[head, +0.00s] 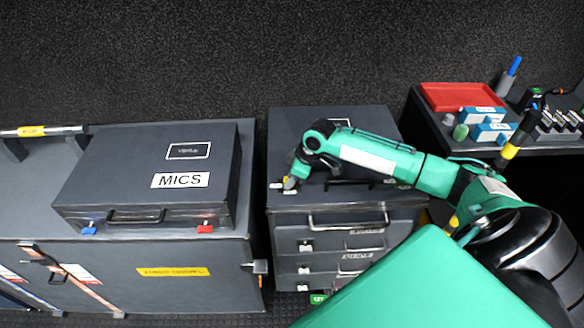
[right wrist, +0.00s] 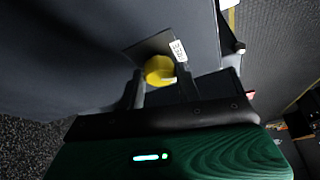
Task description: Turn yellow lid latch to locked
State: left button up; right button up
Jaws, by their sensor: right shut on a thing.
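The yellow lid latch (right wrist: 159,70) shows in the right wrist view between the two dark fingers of my right gripper (right wrist: 160,88). A small white label with dark print (right wrist: 179,50) sits beside it on the dark lid. In the head view my right gripper (head: 291,183) reaches down to the left front of the lid of the grey drawer case (head: 285,203). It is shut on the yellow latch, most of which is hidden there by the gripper. The latch's exact turn angle cannot be told. My left gripper is not in view.
A grey MICS case (head: 217,170) with blue and red latches stands on a larger grey trunk (head: 120,265) to the left. At right, a dark table (head: 425,115) holds a red tray (head: 460,97), small blue boxes and several other items.

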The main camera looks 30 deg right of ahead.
jog(key=m+h+p, duration=0.1)
jog(key=m+p, duration=0.2)
jog(key=p, duration=0.1)
jog(key=m+h+p, duration=0.1)
jog(key=m+p, duration=0.2)
jog(key=p, duration=0.1)
jog(key=m+t+h+p, duration=0.1)
jog(key=m+p, duration=0.2)
jog(key=p, duration=0.1)
jog(key=shift+s+a+r, duration=0.15)
jog(key=shift+a+r, duration=0.15)
jog(key=shift+a, duration=0.05)
jog(key=shift+f+m+h+p, duration=0.2)
jog(key=shift+m+h+p, duration=0.7)
jog(key=shift+m+p, duration=0.85)
jog(key=shift+m, duration=0.25)
jog(key=o, duration=1)
jog(key=shift+f, duration=0.1)
jog(key=b+v, duration=0.3)
jog(key=v, duration=1)
jog(key=shift+r, duration=0.4)
jog(key=shift+a, duration=0.1)
